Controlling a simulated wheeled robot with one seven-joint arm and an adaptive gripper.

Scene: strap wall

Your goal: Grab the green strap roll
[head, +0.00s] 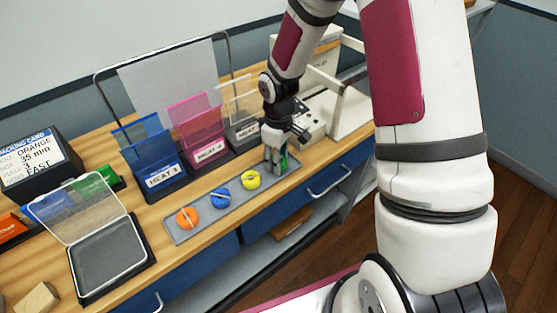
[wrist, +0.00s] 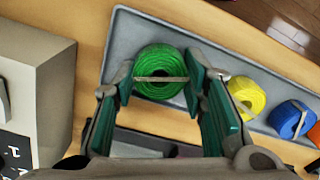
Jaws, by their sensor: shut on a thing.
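The green strap roll (wrist: 160,62) shows in the wrist view between the two fingers of my gripper (wrist: 160,85). The roll has a pale band across its middle and lies over the grey tray (wrist: 122,50). My gripper is shut on the roll, with a green-padded finger at each side. In the head view my gripper (head: 276,165) points down at the right end of the tray and hides most of the roll. I cannot tell whether the roll is raised off the tray.
Yellow (head: 251,180), blue (head: 220,198) and orange (head: 187,218) strap rolls sit in a row on the tray. Blue and pink holders with HEAT labels (head: 162,177) stand behind. An open lidded box (head: 108,262) is at the left, and a beige machine (head: 345,105) is at the right.

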